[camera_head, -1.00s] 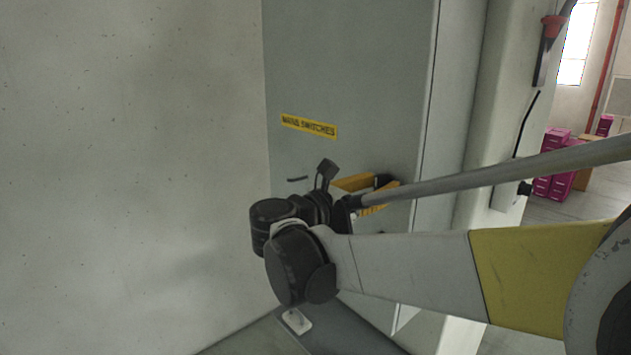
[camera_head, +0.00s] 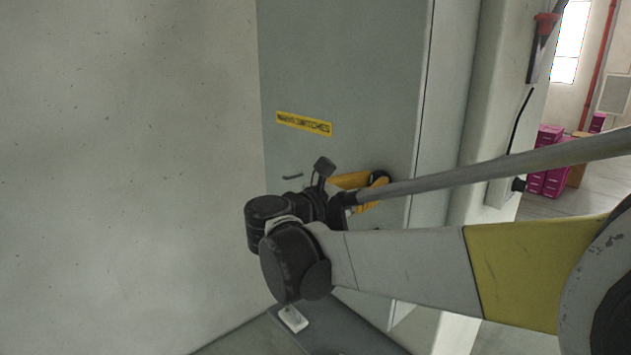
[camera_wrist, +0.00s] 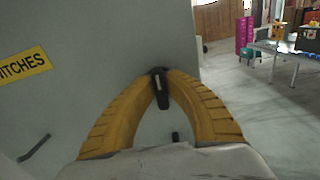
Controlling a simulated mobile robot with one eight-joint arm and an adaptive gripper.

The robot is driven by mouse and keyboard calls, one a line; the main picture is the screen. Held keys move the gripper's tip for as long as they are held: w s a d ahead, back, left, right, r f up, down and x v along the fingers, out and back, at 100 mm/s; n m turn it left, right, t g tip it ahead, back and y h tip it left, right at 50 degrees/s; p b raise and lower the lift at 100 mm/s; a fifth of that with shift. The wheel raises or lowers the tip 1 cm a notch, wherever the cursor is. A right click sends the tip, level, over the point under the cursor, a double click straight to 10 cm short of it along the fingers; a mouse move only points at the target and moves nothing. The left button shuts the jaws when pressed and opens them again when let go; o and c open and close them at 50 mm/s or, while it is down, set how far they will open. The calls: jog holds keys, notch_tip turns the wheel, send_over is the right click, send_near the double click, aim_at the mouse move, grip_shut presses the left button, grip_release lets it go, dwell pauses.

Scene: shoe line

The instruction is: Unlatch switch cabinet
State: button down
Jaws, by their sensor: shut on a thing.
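The grey switch cabinet (camera_head: 350,80) stands in front of me, with a yellow "MAINS SWITCHES" label (camera_head: 304,123) on its door; the label is cut off in the wrist view (camera_wrist: 22,66). My gripper (camera_wrist: 160,80) has yellow ribbed fingers that meet around a black latch handle (camera_wrist: 160,92) near the door's right edge. In the head view the yellow fingers (camera_head: 350,181) lie against the door, partly hidden by my dark wrist. A small dark handle or slot (camera_wrist: 34,148) shows on the door, left of the fingers. The door looks closed.
A pale wall (camera_head: 130,170) stands close on the left. A pale pillar (camera_head: 480,130) is right of the cabinet. Open floor (camera_wrist: 260,115) lies to the right, with magenta boxes (camera_head: 547,165) and a table (camera_wrist: 290,48) farther back.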

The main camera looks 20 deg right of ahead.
jog(key=m+b, duration=0.1)
jog(key=m, duration=0.3)
jog(key=shift+s+m, duration=0.1)
jog(key=shift+m, duration=0.3)
jog(key=m+b, duration=0.1)
jog(key=m, duration=0.3)
jog(key=shift+s+d+f, duration=0.1)
jog(key=m, duration=0.5)
jog(key=shift+b, duration=0.35)
jog(key=shift+f+m, duration=0.1)
jog(key=shift+m, duration=1.6)
jog(key=c, duration=1.4)
grip_release()
jog(key=shift+d+f, duration=0.1)
jog(key=shift+d, duration=0.05)
